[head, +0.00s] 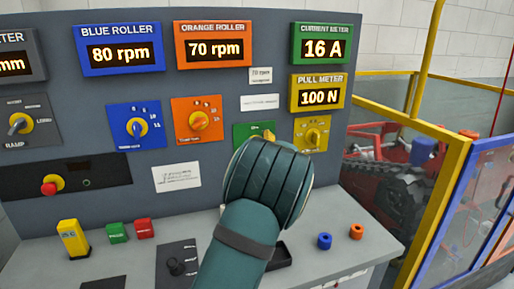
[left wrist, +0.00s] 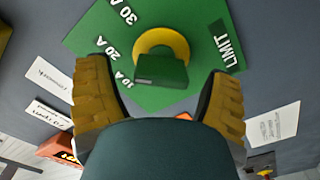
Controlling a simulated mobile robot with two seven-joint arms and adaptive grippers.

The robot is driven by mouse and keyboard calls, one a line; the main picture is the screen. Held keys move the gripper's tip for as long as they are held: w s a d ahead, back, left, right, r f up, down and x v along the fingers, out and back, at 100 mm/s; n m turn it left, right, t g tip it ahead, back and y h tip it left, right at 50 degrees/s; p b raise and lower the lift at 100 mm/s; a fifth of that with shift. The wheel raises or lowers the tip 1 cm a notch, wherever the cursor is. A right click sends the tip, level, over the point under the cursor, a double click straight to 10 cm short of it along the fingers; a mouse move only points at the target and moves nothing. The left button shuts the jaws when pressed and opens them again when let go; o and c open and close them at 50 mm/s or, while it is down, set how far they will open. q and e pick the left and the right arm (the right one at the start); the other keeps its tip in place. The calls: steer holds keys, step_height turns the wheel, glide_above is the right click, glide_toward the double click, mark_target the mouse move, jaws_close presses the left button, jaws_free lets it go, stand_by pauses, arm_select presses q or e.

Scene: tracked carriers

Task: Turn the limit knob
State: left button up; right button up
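The limit knob (left wrist: 162,68) is a green bar handle on a yellow round base, set on a green plate (left wrist: 185,22). The plate bears the word LIMIT and marks for 10 A, 20 A and 30 A. My left gripper (left wrist: 157,73) is open, with a ridged finger on each side of the knob and a gap between each finger and the knob. I cannot tell which mark the knob points to. In the head view my teal left arm hides most of the knob; part of its green plate (head: 241,132) shows. My right gripper is not in view.
The panel around holds a yellow knob plate (head: 323,123) to the right and an orange one (head: 187,128) to the left. The current meter (head: 321,45) reads 16 A. Below is a grey desk (head: 330,215) with blue and orange rings. A yellow-framed fence (head: 445,190) stands right.

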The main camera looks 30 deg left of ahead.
arm_select(q)
steer(key=v, duration=1.2)
steer(key=shift+r, duration=0.1)
stand_by(0.4)
